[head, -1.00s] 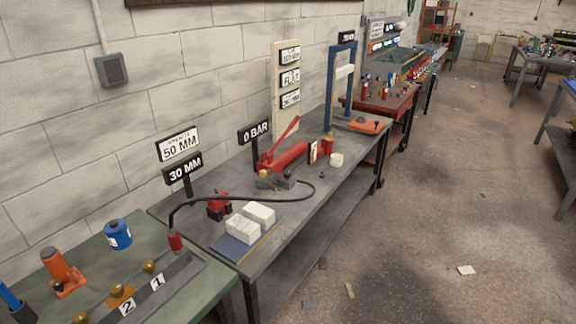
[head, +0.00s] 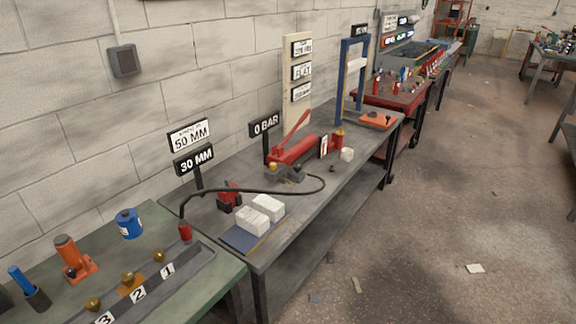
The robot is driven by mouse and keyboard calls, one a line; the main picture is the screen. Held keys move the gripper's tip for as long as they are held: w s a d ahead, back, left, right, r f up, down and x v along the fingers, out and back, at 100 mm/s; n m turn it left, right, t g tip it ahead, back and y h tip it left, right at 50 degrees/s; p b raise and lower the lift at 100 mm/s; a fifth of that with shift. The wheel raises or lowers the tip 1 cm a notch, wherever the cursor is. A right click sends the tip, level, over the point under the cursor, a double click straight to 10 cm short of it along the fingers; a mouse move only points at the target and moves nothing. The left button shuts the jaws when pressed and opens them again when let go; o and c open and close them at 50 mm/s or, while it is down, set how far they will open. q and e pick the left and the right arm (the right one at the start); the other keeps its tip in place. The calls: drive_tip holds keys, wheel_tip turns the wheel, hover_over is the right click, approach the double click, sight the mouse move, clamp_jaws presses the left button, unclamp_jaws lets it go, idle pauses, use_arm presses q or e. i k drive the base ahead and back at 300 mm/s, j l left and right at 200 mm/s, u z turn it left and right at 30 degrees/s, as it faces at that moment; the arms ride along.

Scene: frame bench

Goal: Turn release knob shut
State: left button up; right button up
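A red hydraulic hand pump (head: 294,149) with a raised red lever lies on the grey bench (head: 218,191), against the wall side. At its near end is a dark block with small brass-coloured parts (head: 274,167); which of these is the release knob is too small to tell. A sign by the pump reads 0 BAR (head: 265,125). Neither of my grippers is in view.
White blocks (head: 253,220) lie on a blue pad at the grey bench's near end. A blue press frame (head: 343,90) stands at its far end. The green table (head: 140,229) holds several brass knobs and a blue can (head: 129,223). The floor at right is mostly clear.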

sight(297, 168)
drive_tip(key=i+l+u, duration=0.15)
drive_tip(key=i+u, duration=0.25)
drive_tip(key=i+l+u, duration=0.15)
drive_tip(key=u, duration=0.3)
